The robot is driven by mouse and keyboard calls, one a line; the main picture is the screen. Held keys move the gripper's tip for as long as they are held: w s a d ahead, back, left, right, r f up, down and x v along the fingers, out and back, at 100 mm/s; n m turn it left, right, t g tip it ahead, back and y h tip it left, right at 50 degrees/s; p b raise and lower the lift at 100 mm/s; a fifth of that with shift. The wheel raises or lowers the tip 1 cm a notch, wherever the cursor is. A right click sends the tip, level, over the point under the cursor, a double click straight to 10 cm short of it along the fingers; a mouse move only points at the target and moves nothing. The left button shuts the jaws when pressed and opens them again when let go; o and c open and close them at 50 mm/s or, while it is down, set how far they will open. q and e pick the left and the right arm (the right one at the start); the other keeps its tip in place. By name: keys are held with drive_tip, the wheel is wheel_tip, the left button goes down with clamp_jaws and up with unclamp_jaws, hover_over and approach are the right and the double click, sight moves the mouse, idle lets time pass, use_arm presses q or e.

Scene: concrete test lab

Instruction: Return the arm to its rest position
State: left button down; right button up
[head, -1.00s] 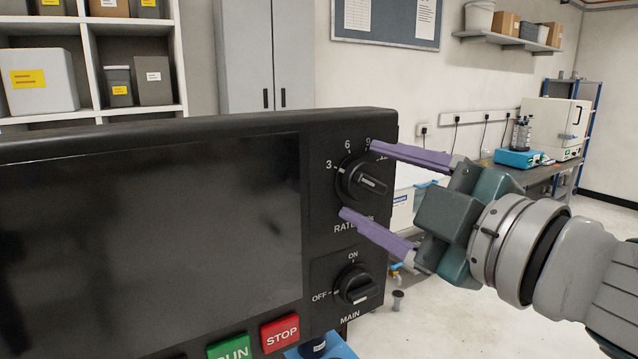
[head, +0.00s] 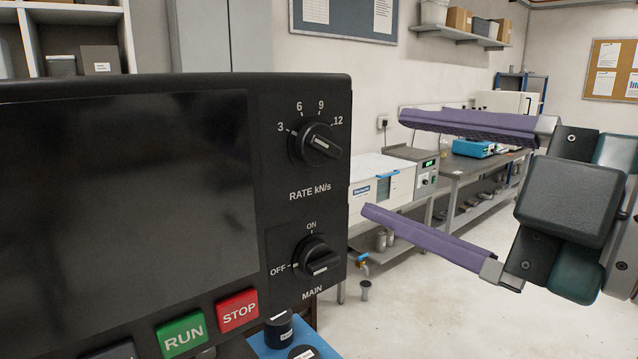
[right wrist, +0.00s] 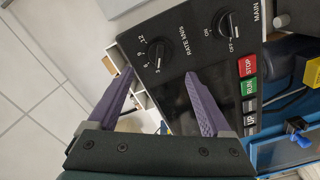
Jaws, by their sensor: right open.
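My right gripper (head: 383,164) is open and empty, with two purple fingers spread wide. In the head view it is to the right of the black control panel (head: 268,200), apart from it. The panel carries the RATE knob (head: 316,144), the MAIN knob (head: 317,258), a green RUN button (head: 183,335) and a red STOP button (head: 238,311). In the right wrist view the fingers (right wrist: 160,73) overlap the panel's near side, with the RATE knob (right wrist: 158,54) beyond the tips and nothing between them. My left gripper is not in view.
A white chest (head: 370,190) and a grey workbench (head: 470,172) with a blue device (head: 474,148) stand behind the gripper. The concrete floor (head: 430,315) at the lower right is clear. Shelving (head: 128,35) stands behind the panel at the left.

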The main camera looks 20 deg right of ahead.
drive_tip(key=shift+s+d, duration=0.1)
drive_tip(key=shift+s, duration=0.2)
drive_tip(key=s+d+f+m+g+h, duration=0.3)
drive_tip(key=d+f+m+g+h, duration=0.3)
drive_tip(key=f+m, duration=0.45)
drive_tip(key=s+a+f+m+g+p, duration=0.1)
drive_tip(key=s+a+f+m+g, duration=0.1)
drive_tip(key=s+f+g, duration=0.4)
drive_tip(key=s+a+f+m+g, duration=0.2)
drive_tip(key=s+a+f, duration=0.15)
drive_tip(key=s, duration=0.45)
wheel_tip(320, 180, up, 25)
drive_tip(key=d+p, duration=0.1)
drive_tip(key=p, duration=2.4)
drive_tip(key=shift+w+d+t+p, duration=0.15)
drive_tip(key=shift+t+p, duration=0.15)
drive_tip(key=shift+p, duration=0.05)
